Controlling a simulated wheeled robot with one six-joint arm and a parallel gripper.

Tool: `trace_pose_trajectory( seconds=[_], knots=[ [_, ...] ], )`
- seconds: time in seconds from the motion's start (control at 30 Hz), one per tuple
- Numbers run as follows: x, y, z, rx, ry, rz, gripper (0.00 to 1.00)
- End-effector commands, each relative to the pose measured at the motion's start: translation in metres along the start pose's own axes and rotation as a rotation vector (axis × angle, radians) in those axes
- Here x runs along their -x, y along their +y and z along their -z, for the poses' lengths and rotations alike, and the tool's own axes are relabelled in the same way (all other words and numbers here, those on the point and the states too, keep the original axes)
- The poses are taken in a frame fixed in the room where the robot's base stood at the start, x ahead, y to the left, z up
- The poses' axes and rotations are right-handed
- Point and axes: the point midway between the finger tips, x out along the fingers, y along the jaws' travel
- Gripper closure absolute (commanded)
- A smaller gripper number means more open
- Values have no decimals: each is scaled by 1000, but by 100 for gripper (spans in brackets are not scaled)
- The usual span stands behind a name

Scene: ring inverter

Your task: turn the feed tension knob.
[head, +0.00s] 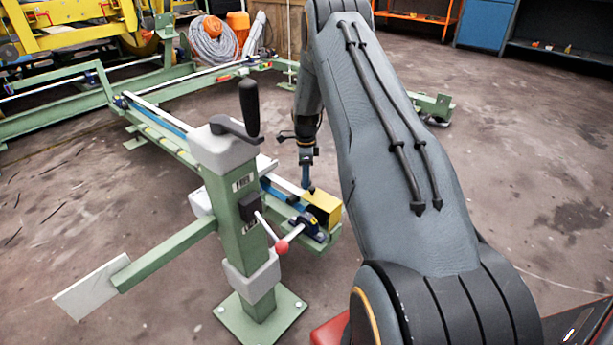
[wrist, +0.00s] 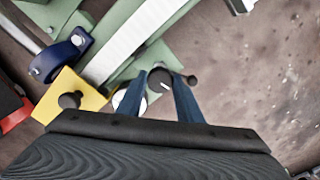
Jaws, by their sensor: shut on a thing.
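The feed tension knob (wrist: 160,79) is a small dark round knob with a white mark, in the wrist view. It sits between the blue fingertips of my gripper (wrist: 164,84), which is shut on it. In the head view my gripper (head: 310,186) points down beside the yellow box (head: 325,207) at the near end of the green rail. My arm and fingers hide part of the knob's surroundings, and I cannot make the knob out clearly in the head view.
The yellow box also shows in the wrist view (wrist: 52,98) with a black knob (wrist: 70,100) on it. A green post (head: 243,245) with a black crank handle (head: 249,107) and a red-tipped lever (head: 281,246) stands left of my arm. Open floor (head: 520,150) lies to the right.

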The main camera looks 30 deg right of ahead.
Motion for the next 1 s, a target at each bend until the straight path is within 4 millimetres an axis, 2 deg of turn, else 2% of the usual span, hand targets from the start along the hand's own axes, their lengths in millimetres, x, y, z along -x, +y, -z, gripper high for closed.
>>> trace_pose_trajectory(
  seconds=[1.0],
  knots=[
    [0,1,0,962,0,-1,90]
  ],
)
